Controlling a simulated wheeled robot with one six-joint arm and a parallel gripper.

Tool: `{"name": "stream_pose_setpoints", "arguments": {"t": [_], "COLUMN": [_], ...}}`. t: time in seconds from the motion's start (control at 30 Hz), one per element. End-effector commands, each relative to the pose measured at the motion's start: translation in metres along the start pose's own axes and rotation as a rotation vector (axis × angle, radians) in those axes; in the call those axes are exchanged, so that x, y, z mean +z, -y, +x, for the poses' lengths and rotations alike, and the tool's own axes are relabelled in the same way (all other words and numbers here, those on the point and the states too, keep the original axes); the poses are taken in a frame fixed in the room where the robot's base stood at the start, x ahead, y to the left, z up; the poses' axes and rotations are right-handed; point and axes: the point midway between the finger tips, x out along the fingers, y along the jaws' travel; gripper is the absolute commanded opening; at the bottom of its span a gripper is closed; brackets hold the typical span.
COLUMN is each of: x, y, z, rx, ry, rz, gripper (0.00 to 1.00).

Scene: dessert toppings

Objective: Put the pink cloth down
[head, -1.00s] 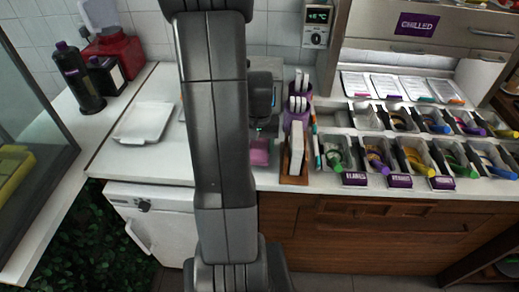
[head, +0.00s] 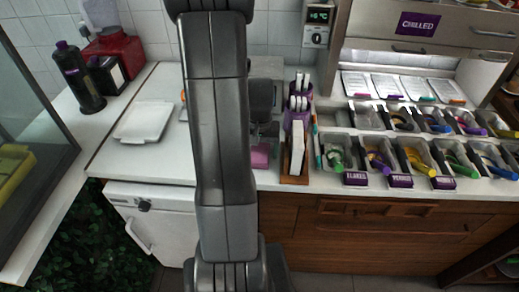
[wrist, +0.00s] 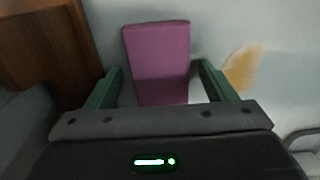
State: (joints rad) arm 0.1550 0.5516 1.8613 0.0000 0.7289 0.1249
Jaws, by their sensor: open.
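The pink cloth (head: 260,156), a folded block, rests on the white counter near its front edge, just right of my arm in the head view. In the wrist view the cloth (wrist: 158,55) lies ahead of my gripper (wrist: 160,78), its near end between the two green fingers. The fingers are spread, with a gap on each side of the cloth. In the head view my gripper (head: 265,132) is just behind the cloth and partly hidden by my arm.
A wooden holder (head: 294,179) with a purple cup (head: 297,122) and white cards stands close right of the cloth. Topping bins (head: 375,157) are farther right. A white tray (head: 145,121) lies left of my arm. A tan patch (wrist: 241,68) shows beside the right finger.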

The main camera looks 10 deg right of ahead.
Motion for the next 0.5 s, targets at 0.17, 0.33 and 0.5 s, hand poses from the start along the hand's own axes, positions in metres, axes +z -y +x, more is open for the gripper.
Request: {"name": "stream_pose_setpoints", "arguments": {"t": [0.17,0.33,0.5], "x": [-0.001,-0.002,-0.001], "y": [0.000,0.000,0.000], "z": [-0.017,-0.051,-0.087], "rx": [-0.001,-0.001,-0.001], "ry": [-0.004,-0.007,-0.006], "rz": [0.000,0.000,0.000], "gripper": [0.77,0.77,0.77]}}
